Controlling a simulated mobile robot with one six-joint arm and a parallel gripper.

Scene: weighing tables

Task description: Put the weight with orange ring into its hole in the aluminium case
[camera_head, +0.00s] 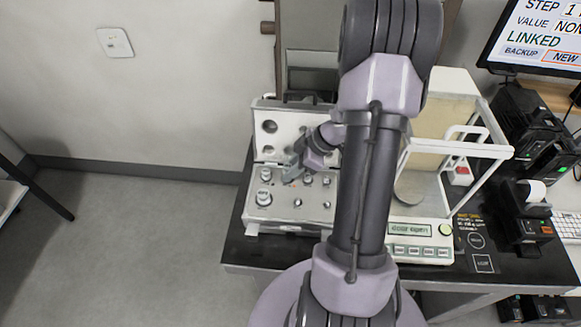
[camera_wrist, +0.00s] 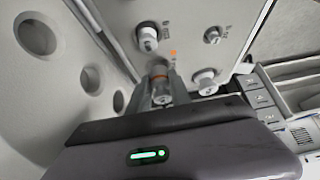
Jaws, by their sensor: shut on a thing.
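The aluminium case (camera_head: 282,224) is open on the dark table, its lid (camera_head: 297,131) raised at the back. My gripper (camera_head: 289,174) reaches in from the right, low over the case's back left part. In the wrist view my gripper (camera_wrist: 162,92) is shut on the silver weight with orange ring (camera_wrist: 161,72). An orange mark (camera_wrist: 173,54) shows on the case surface just beyond the weight. The weight's far end is hard to make out, so I cannot tell whether it is in a hole or above one. In the head view my gripper hides the weight.
Several other silver weights, such as a large one (camera_head: 264,197), stand in the case around my gripper. The raised lid with its round recesses is close behind. A balance (camera_head: 419,231) with an open white frame stands to the right of the case.

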